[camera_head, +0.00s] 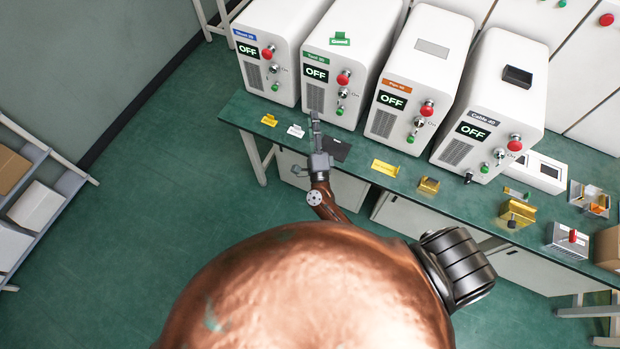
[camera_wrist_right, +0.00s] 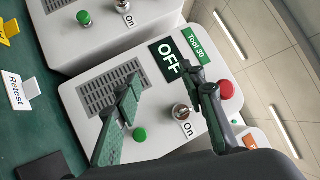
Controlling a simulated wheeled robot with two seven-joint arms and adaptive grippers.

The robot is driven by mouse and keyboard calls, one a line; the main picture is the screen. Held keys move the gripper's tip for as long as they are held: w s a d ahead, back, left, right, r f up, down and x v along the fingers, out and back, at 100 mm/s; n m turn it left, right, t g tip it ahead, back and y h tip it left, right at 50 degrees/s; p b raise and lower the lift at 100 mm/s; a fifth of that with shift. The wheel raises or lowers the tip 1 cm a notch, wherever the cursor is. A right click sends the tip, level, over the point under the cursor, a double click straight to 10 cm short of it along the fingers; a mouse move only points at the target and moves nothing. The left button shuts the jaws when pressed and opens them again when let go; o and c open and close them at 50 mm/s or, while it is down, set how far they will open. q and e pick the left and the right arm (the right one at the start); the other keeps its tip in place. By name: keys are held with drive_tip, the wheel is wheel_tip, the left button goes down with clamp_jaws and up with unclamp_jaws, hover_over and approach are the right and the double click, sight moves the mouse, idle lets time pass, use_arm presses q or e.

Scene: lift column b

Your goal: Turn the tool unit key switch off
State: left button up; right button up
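The tool unit (camera_head: 350,40) is a white cabinet with a green label, second from left, and its display (camera_head: 315,74) reads OFF. It also shows in the right wrist view (camera_wrist_right: 85,95), with the label "Tool 30". Its key switch (camera_wrist_right: 181,111) is a small metal knob beside an "On" mark, between the red button (camera_wrist_right: 226,89) and green button (camera_wrist_right: 139,134). I cannot tell which way the key points. My right gripper (camera_head: 315,118) is in front of this unit. In the wrist view its fingers (camera_wrist_right: 163,82) are apart and empty, with the knob near the right finger. My left gripper is not in view.
Similar white units stand on both sides, all showing OFF. On the green bench (camera_head: 240,108) lie a yellow sign (camera_head: 269,120), a white "Retest" sign (camera_wrist_right: 18,92), a dark plate (camera_head: 337,148) and a yellow block (camera_head: 428,185).

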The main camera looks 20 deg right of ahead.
drive_tip(key=s+a+f+n+g+y, duration=0.1)
drive_tip(key=s+f+n+g+y, duration=0.1)
drive_tip(key=f+n, duration=0.3)
drive_tip(key=s+a+f+n+g+y, duration=0.2)
drive_tip(key=f+n, duration=0.4)
drive_tip(key=f, duration=0.5)
drive_tip(key=s+a+f+n+g+y, duration=0.2)
drive_tip(key=s+f+n+y, duration=0.2)
drive_tip(key=f, duration=0.4)
drive_tip(key=shift+n+g+y, duration=0.4)
drive_tip(key=shift+n+y, duration=0.3)
drive_tip(key=shift+y, duration=0.1)
drive_tip(key=shift+s, duration=0.1)
